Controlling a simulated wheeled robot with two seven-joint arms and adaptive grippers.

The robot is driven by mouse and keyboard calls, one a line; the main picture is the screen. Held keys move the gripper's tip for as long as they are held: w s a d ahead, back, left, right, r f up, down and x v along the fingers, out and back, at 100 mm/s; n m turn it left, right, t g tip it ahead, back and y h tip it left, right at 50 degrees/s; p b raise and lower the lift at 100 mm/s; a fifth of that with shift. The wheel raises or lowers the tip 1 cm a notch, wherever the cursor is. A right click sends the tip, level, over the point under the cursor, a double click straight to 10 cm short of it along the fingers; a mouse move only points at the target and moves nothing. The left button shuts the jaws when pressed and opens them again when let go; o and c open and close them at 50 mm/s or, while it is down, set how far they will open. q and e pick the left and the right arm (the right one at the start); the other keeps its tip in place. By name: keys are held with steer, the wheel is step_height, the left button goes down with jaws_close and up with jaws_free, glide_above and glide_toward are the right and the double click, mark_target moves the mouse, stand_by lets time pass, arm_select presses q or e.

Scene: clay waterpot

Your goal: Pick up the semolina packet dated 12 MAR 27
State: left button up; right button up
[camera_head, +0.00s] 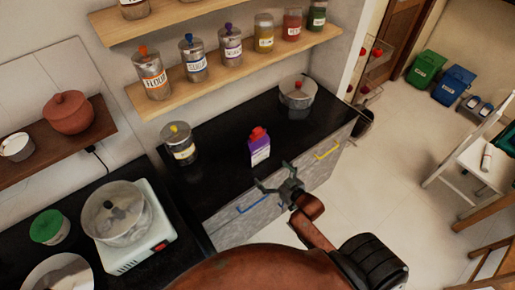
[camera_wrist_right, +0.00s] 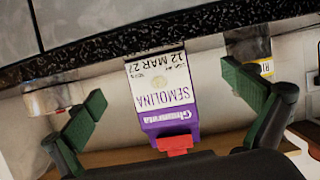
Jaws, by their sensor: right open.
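The semolina packet (camera_head: 260,152) stands upright on the black counter, purple and white with a red cap. In the right wrist view the packet (camera_wrist_right: 165,88) appears upside down, and its label reads SEMOLINA and 12 MAR 27. My right gripper (camera_head: 273,176) is open and empty at the counter's front edge, in front of the packet and apart from it. In the wrist view the packet shows between the green fingers of this gripper (camera_wrist_right: 164,84). My left gripper is not in view.
A yellow-knobbed jar (camera_head: 180,148) stands left of the packet, and a lidded pot (camera_head: 297,95) stands behind it to the right. The counter (camera_head: 222,170) around the packet is clear. A shelf (camera_head: 215,85) with several jars hangs above. Drawers with blue and yellow handles face me.

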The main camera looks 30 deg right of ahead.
mark_target(261, 149)
steer(key=w+r+t, duration=0.1)
steer(key=w+r+t+y, duration=0.1)
steer(key=r, duration=0.1)
steer(key=w+d+r+t, duration=0.1)
steer(key=r, duration=0.1)
steer(key=shift+w+d+r+t, duration=0.1)
steer(key=shift+w+r+t, duration=0.05)
steer(key=shift+w+t, duration=0.2)
steer(key=shift+w+r, duration=0.15)
steer(key=shift+w, duration=0.2)
steer(key=w, duration=0.4)
steer(key=w+a, duration=0.1)
steer(key=w, duration=0.2)
steer(key=shift+w+r, duration=0.1)
steer(key=shift+c, duration=0.4)
steer(key=c, duration=1.6)
steer(key=shift+r, duration=0.1)
